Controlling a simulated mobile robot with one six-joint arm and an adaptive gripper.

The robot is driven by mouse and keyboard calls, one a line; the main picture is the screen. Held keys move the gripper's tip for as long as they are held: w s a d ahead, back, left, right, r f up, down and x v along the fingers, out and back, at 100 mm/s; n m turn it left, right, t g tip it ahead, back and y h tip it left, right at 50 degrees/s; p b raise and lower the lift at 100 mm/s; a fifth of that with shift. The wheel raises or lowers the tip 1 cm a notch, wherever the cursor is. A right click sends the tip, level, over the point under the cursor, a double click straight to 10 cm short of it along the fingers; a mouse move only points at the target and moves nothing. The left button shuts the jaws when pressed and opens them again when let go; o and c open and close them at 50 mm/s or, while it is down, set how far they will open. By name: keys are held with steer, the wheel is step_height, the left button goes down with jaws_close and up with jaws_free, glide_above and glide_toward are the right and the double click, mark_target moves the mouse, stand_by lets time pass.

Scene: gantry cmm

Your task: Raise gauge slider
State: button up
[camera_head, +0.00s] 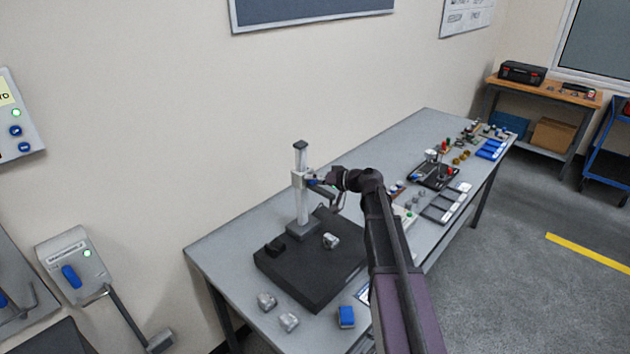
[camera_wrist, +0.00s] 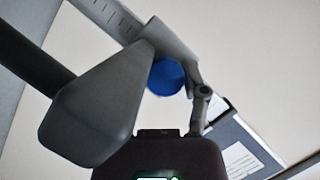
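The height gauge has a pale upright column (camera_head: 302,212) on a dark base. Its light slider (camera_head: 298,180) sits high on the column, a little below the dark top cap. A blue knob (camera_head: 313,182) is on the slider's right side. In the wrist view the column (camera_wrist: 105,14) runs across the upper left, with the slider (camera_wrist: 168,38) and the round blue knob (camera_wrist: 166,77) ahead. My gripper (camera_head: 325,186) is close to the knob. A jointed finger part shows at the knob's right in the wrist view. A large grey block covers the left, and whether the fingers touch the knob is unclear.
The gauge stands on a black surface plate (camera_head: 290,277) on a long grey table (camera_head: 226,252). Grey metal parts (camera_head: 289,322) and a blue block (camera_head: 346,317) lie near the plate. Trays and small parts fill the table's far end. The wall is close behind.

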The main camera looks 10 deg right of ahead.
steer(key=shift+o, duration=1.3)
steer(key=shift+s+a, duration=0.2)
steer(key=shift+a, duration=0.3)
steer(key=shift+d, duration=0.2)
steer(key=shift+w+f, duration=0.1)
steer(key=shift+f, duration=0.05)
